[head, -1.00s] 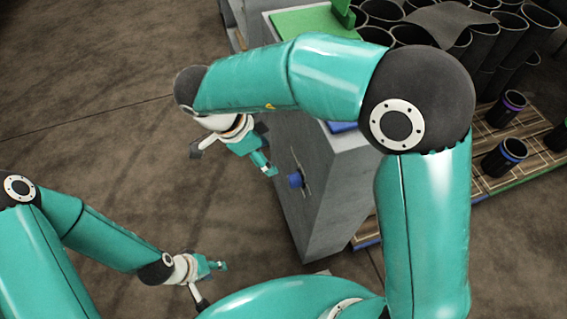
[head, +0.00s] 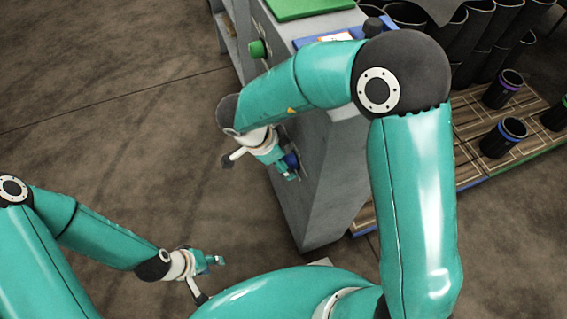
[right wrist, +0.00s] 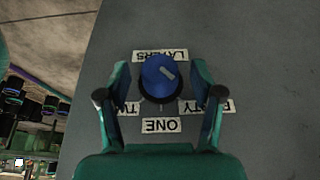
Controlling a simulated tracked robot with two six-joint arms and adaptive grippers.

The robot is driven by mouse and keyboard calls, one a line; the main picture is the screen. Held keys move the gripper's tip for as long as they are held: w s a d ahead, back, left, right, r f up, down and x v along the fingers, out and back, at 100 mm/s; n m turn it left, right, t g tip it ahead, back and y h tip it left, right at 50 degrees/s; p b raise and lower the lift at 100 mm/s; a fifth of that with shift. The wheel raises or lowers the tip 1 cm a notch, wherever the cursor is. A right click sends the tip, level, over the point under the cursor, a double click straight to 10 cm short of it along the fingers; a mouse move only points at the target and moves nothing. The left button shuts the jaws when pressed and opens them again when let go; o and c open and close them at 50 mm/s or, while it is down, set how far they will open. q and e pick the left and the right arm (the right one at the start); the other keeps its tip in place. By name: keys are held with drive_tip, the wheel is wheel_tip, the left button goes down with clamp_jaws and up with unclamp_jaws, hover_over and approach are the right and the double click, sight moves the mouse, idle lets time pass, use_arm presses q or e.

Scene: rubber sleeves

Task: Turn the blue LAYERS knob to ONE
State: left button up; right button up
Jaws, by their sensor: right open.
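The blue knob (right wrist: 158,80) sits on a grey panel, with a pale stripe towards the right of its cap. In the right wrist view the labels appear upside down: LAYERS (right wrist: 160,56) above it, ONE (right wrist: 161,125) below it, and partly hidden labels at left (right wrist: 129,109) and right (right wrist: 222,106). My right gripper (right wrist: 160,84) is open, its fingers on either side of the knob; I cannot tell whether they touch it. In the head view it is at the knob (head: 291,161). My left gripper (head: 218,261) is low at left, away from the panel; its jaws are too small to read.
The grey cabinet (head: 325,190) carries the knob on its side face. A green knob (head: 258,48) is farther back. Dark sleeves with purple (head: 503,90) and blue (head: 505,137) rims stand on pallets at right. The brown floor left of the cabinet is clear.

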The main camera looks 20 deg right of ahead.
drive_tip(key=shift+d+f, duration=0.15)
drive_tip(key=shift+f, duration=0.2)
drive_tip(key=shift+c, duration=0.2)
